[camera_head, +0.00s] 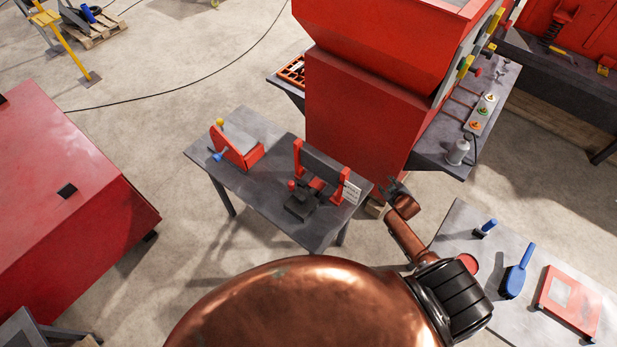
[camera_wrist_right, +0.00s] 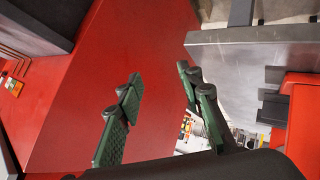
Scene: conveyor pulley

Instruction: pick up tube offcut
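I cannot pick out a tube offcut with certainty in either view. My right gripper (camera_head: 392,190) is between the small grey table and the red machine, near the table's right corner. In the right wrist view, its green-padded fingers (camera_wrist_right: 160,76) stand apart with nothing between them. The red machine's side panel fills much of the view behind them. My left gripper is not in view.
The grey table (camera_head: 262,200) carries a red box-like fixture (camera_head: 237,147) and a red-posted stand (camera_head: 320,170). The large red machine (camera_head: 360,105) stands behind. A side table (camera_head: 453,228) at right holds blue-handled brushes (camera_head: 517,272) and a red frame (camera_head: 568,300).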

